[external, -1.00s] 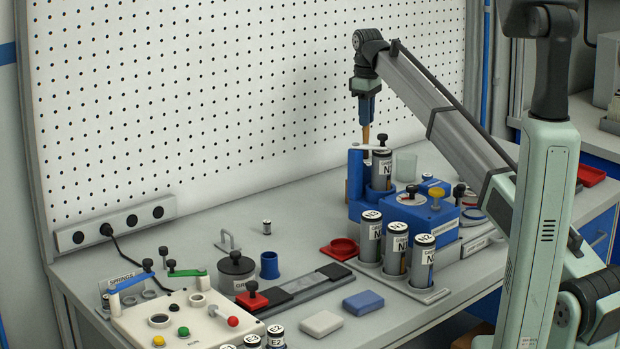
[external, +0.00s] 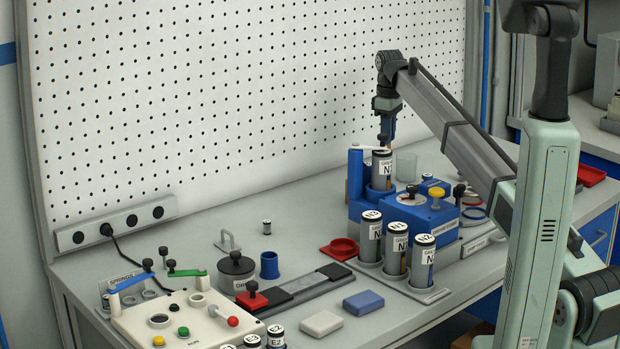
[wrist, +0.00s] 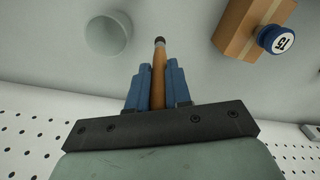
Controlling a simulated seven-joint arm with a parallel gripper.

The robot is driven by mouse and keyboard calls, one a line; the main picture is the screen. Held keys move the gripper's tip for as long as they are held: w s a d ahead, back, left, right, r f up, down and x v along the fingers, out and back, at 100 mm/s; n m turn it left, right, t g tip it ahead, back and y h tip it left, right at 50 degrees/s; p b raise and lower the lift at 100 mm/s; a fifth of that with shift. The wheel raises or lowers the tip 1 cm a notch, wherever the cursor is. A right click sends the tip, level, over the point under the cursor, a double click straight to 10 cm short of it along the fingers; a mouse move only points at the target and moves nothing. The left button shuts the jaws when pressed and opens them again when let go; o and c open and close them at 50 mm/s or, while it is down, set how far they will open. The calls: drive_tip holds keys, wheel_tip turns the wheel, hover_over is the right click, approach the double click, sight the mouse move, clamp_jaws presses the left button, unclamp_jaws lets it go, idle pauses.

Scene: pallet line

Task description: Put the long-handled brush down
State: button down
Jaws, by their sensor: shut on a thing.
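My gripper (external: 387,118) is above the blue fixture (external: 370,208) at the back of the bench, pointing down. In the wrist view its blue fingers (wrist: 157,75) are closed on both sides of the brush's tan wooden handle (wrist: 158,82). The handle extends beyond the fingers to a small dark end (wrist: 160,41). In the external view only a short tan piece of the brush (external: 389,132) shows, just above the labelled canister (external: 382,172) in the fixture. I cannot tell whether it touches the canister. Bristles are not visible.
A translucent cup (external: 405,165) stands right of the canister; it also shows in the wrist view (wrist: 108,33). Several labelled canisters stand in a grey tray (external: 428,295) in front. A red dish (external: 338,249) lies left. The bench's back middle is largely clear.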

drive_tip(key=shift+f, duration=1.8)
drive_tip(key=c, duration=1.1)
unclamp_jaws()
drive_tip(key=shift+o, duration=0.2)
wheel_tip(320, 180, up, 12)
drive_tip(key=shift+r, duration=0.2)
